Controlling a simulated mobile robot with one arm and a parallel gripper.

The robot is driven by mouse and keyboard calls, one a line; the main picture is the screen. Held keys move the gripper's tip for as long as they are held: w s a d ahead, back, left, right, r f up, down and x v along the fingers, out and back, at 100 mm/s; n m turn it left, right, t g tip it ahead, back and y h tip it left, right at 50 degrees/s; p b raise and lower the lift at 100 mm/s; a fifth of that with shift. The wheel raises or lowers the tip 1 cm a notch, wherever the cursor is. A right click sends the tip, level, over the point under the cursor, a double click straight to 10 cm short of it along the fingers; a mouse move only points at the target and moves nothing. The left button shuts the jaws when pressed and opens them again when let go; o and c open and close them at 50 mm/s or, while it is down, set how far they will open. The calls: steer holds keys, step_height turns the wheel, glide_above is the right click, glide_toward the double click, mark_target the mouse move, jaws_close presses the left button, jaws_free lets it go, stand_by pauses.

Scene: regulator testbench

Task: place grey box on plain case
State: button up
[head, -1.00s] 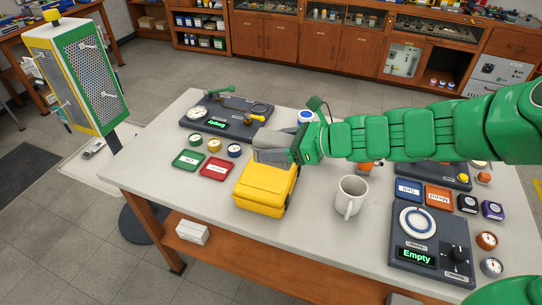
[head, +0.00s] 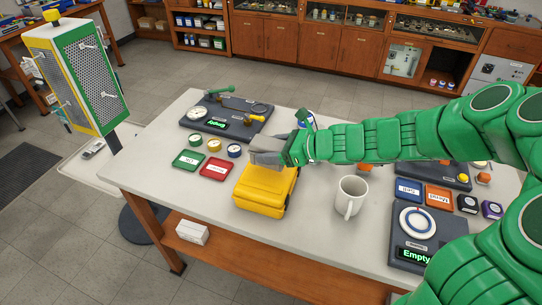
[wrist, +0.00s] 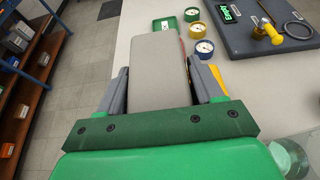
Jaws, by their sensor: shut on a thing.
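My gripper (wrist: 165,92) is shut on a grey box (wrist: 158,72), with one finger on each side of it. In the head view the grey box (head: 266,152) is just over the back part of a yellow case (head: 264,190) that lies on the table. I cannot tell whether the box touches the case. In the wrist view the box hides nearly all of the case; only a yellow sliver (wrist: 217,78) shows beside the right finger.
A white mug (head: 351,194) stands right of the case. Green (head: 189,159) and red (head: 215,169) labelled trays and several round gauges are to the left. A dark test panel (head: 220,118) lies behind. Another panel (head: 420,232) is at right.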

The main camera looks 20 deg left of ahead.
steer(key=shift+f, duration=1.3)
steer(key=shift+f, duration=0.1)
steer(key=o, duration=1.1)
steer(key=shift+o, duration=0.2)
steer(key=shift+d+r, duration=0.2)
steer(key=shift+d, duration=0.05)
steer(key=v, duration=1.1)
steer(key=shift+d, duration=0.3)
